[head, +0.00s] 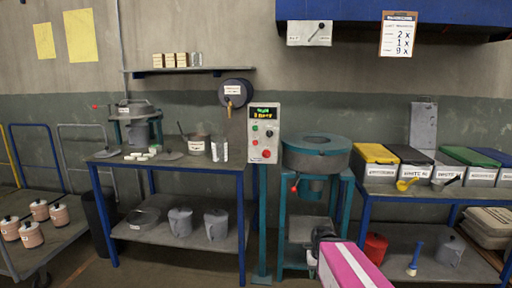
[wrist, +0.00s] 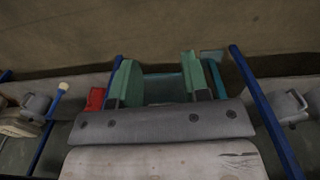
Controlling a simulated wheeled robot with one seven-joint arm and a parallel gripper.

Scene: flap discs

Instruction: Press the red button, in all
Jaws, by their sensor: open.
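The control panel (head: 250,150) is a pale box on a teal post in the head view, with a lit display at its top. A red round button (head: 266,153) sits low on its face. The panel is not visible in the wrist view. In the head view I cannot clearly make out my fingers; nothing covers the panel's face there.
A teal-framed machine with a round grey drum (head: 316,150) stands just right of the panel. A workbench (head: 180,176) with pots and jugs stands left. A blue-legged table (head: 420,193) with lidded bins stands right. A red jug (wrist: 96,99) shows in the wrist view.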

